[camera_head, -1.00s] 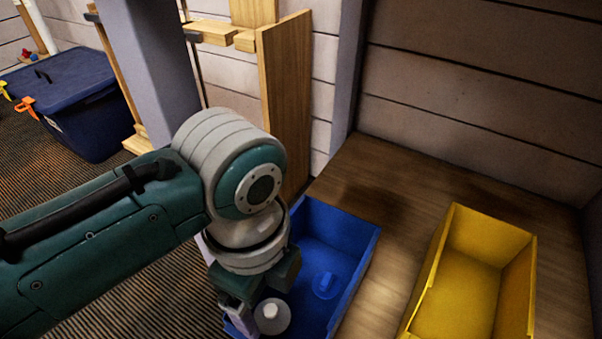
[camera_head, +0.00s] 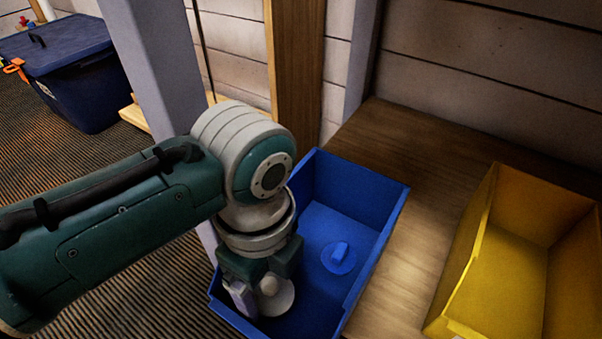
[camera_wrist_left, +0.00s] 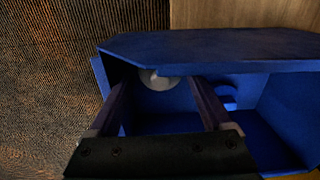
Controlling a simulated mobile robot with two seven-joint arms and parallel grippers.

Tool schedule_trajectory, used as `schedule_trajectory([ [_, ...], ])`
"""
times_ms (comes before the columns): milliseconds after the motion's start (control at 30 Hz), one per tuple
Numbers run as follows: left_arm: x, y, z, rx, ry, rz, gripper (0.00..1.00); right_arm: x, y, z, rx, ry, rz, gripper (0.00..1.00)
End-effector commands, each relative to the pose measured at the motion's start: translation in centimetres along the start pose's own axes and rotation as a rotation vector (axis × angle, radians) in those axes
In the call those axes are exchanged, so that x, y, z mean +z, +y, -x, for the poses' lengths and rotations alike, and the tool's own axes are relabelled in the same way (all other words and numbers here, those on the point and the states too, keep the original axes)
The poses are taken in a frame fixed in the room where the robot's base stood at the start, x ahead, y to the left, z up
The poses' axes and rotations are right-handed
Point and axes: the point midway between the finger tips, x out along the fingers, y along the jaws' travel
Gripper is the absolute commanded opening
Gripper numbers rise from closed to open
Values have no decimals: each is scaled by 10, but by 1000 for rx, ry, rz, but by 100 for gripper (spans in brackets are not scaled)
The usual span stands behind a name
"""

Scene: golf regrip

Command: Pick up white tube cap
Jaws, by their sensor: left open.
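The white tube cap (camera_head: 280,299), a pale round disc with a knob, is in the left front part of the blue bin (camera_head: 370,190). My left gripper (camera_head: 258,292) is open at the cap, pointing down into the bin. In the left wrist view the cap (camera_wrist_left: 158,80) shows between the tips of the two spread fingers (camera_wrist_left: 160,90), partly hidden by the bin's rim. I cannot tell whether the fingers touch it. My right gripper is not in view.
A blue cap (camera_head: 339,256) with a raised grip lies on the bin floor, right of the white cap. A yellow bin (camera_head: 515,265) stands on the wooden table (camera_head: 425,160) to the right. A grey post (camera_head: 150,60) rises behind my left arm.

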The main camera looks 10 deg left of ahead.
Motion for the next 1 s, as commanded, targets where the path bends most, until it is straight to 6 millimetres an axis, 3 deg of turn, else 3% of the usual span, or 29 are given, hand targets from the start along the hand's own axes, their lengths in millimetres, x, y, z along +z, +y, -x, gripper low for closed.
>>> schedule_trajectory([
  [67, 0, 0, -13, 0, 0, 0, 84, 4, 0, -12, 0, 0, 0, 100],
  [300, 0, 0, -11, 0, 0, 0, 84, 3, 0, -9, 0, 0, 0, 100],
  [667, 0, 0, -11, 0, 0, 0, 44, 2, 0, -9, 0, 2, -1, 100],
  [1000, -1, 0, -7, 0, 0, 0, 44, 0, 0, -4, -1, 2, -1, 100],
])
